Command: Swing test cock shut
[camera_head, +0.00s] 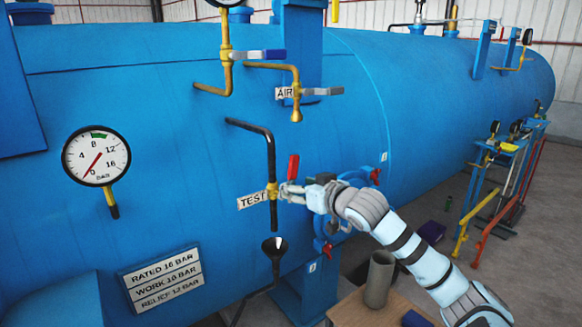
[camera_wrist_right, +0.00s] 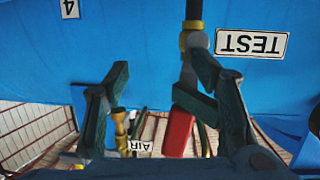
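The test cock has a brass body (camera_head: 272,191) on a dark vertical pipe beside the TEST plate (camera_head: 253,200). Its red lever (camera_head: 293,167) points up, nearly in line with the pipe. In the right wrist view, which is upside down, the red lever (camera_wrist_right: 179,132) shows between my fingers, close to the right-hand one, with the TEST plate (camera_wrist_right: 251,43) beyond. My right gripper (camera_head: 287,190) is at the cock, just right of the brass body. Its two fingers (camera_wrist_right: 160,72) stand wide apart. Contact with the lever cannot be told. My left gripper is out of view.
A dark funnel (camera_head: 275,246) sits below the test pipe. A dial gauge (camera_head: 96,156) is on the blue vessel at left. A wooden table (camera_head: 350,312) with a grey cylinder (camera_head: 379,278) stands below my right arm.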

